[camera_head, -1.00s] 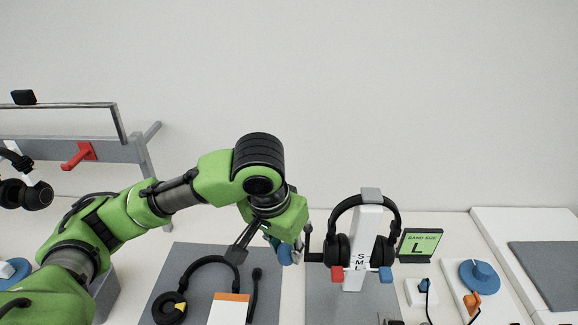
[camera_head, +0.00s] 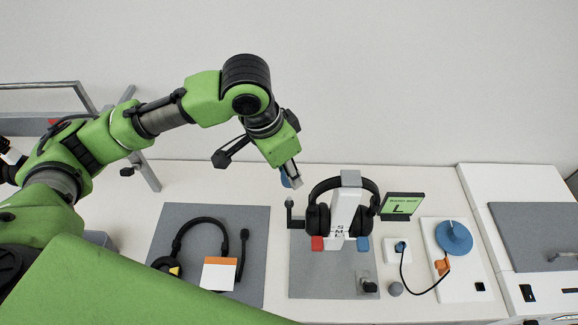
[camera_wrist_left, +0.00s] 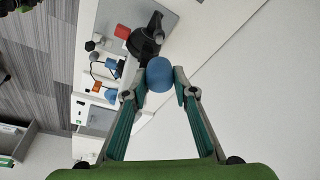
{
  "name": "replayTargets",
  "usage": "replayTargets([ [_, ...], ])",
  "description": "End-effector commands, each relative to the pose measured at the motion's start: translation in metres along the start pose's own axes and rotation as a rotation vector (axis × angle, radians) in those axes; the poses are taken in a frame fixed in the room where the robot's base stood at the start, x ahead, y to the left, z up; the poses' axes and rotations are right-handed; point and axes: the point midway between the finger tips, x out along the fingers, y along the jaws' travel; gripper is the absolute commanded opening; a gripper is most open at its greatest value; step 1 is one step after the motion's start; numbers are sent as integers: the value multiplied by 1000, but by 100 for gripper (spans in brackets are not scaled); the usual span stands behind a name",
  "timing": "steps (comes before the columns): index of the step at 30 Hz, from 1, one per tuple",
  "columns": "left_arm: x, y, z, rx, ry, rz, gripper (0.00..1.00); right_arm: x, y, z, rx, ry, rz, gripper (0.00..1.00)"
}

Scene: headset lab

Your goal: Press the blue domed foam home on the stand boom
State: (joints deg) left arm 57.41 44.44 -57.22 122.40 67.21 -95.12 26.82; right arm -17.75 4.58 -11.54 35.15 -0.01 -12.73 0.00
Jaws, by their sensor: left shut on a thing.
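My left gripper (camera_head: 291,182) is shut on the blue domed foam (camera_wrist_left: 159,74). The foam sits between both fingertips in the left wrist view, and its edge (camera_head: 285,181) shows by the fingers in the head view. The dark stand boom (camera_head: 290,212) sticks up left of the black headset (camera_head: 318,219) on the white stand (camera_head: 345,210). In the head view the foam appears just above the boom's tip, apart from it; the depth between them is hard to judge. My right gripper is not in view.
A second headset (camera_head: 180,240) and an orange-topped white card (camera_head: 219,273) lie on the left grey mat (camera_head: 210,214). A green size sign (camera_head: 402,206) stands right of the stand. A blue disc (camera_head: 454,237) sits on a white panel farther right.

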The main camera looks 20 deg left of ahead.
Motion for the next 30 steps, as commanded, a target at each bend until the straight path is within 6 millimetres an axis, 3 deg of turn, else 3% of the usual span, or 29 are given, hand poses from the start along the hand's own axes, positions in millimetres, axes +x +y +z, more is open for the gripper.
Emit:
replayTargets([
  [6, -4, 0, 0, 1, -1, 1, 18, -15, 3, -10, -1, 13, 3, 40],
  [18, 39, 0, 12, 1, -2, 0, 18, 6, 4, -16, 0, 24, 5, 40],
  [30, 56, 0, 16, 1, 0, -1, 18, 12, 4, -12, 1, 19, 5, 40],
])
